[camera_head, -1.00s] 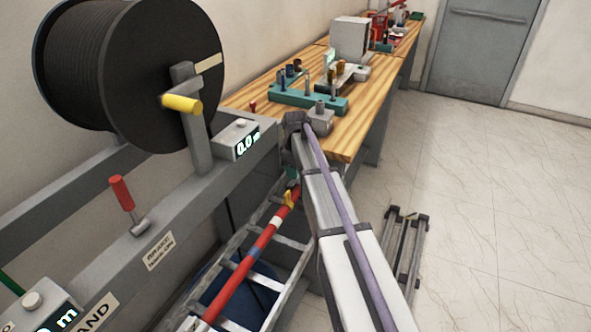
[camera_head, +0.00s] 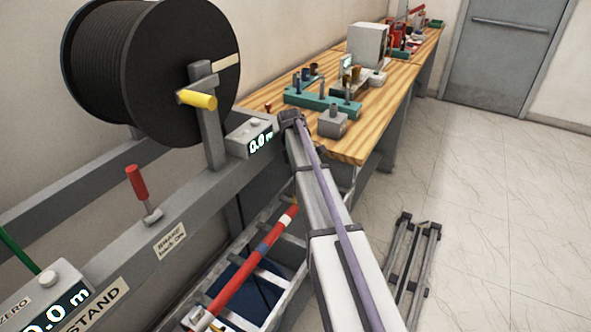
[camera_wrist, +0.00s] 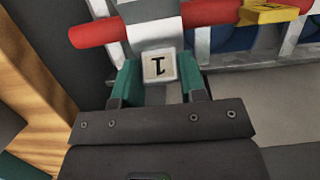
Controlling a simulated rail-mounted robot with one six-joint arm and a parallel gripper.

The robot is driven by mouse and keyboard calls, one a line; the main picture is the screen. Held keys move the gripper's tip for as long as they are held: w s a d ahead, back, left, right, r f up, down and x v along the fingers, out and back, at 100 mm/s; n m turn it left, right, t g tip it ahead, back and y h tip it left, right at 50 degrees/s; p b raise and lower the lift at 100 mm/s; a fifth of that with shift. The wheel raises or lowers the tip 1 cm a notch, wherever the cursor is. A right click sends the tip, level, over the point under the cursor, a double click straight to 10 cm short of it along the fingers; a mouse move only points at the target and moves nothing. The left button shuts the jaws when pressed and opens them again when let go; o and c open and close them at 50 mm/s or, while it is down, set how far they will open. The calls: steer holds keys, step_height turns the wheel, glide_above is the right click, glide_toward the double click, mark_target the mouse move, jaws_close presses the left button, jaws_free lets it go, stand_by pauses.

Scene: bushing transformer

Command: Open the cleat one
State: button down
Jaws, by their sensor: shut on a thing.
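In the wrist view, my gripper (camera_wrist: 159,78) has its green fingers on either side of a small white block marked "1" (camera_wrist: 159,67), and is shut on it. The block belongs to cleat one (camera_wrist: 145,36), whose white and grey body sits across a red pole (camera_wrist: 92,33). The red pole also shows in the head view (camera_head: 240,279), lying along a grey ladder-like rack (camera_head: 290,242). In the head view my arm hides the gripper and the cleat.
A yellow tag (camera_wrist: 268,13) sits on the pole to the right. The wooden bench (camera_head: 372,118) carries teal fixtures (camera_head: 322,103) and stands close to the arm. A black cable drum (camera_head: 120,70) is at the left. Folded grey legs (camera_head: 412,255) lie on the floor.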

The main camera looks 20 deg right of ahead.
steer(key=c, duration=0.7)
jaws_free()
steer(key=p+v, duration=1)
steer(key=shift+w+r, duration=0.1)
steer(key=shift+r, duration=0.25)
